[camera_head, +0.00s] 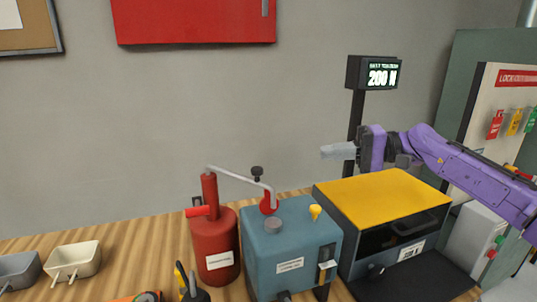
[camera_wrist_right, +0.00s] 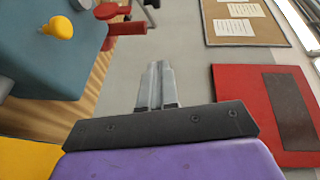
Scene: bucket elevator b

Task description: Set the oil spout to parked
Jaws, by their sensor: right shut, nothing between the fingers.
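The red oil can (camera_head: 215,245) stands on the bench with a white label and a short red side handle. Its thin grey oil spout (camera_head: 240,178) runs from the top of the red column to the right and bends down over the blue box (camera_head: 290,248). The spout's end is by a red round part on the box; I cannot tell whether they touch. My right gripper (camera_head: 328,152) is shut and empty, above and right of the spout, pointing left. Its closed fingers (camera_wrist_right: 157,85) also show in the right wrist view. My left gripper is not in view.
A yellow-topped machine (camera_head: 385,198) stands below my right arm. A display (camera_head: 375,73) reading 200 rises on a post behind it. A yellow knob (camera_head: 315,212) sits on the blue box. Cream (camera_head: 72,262) and grey trays are at left.

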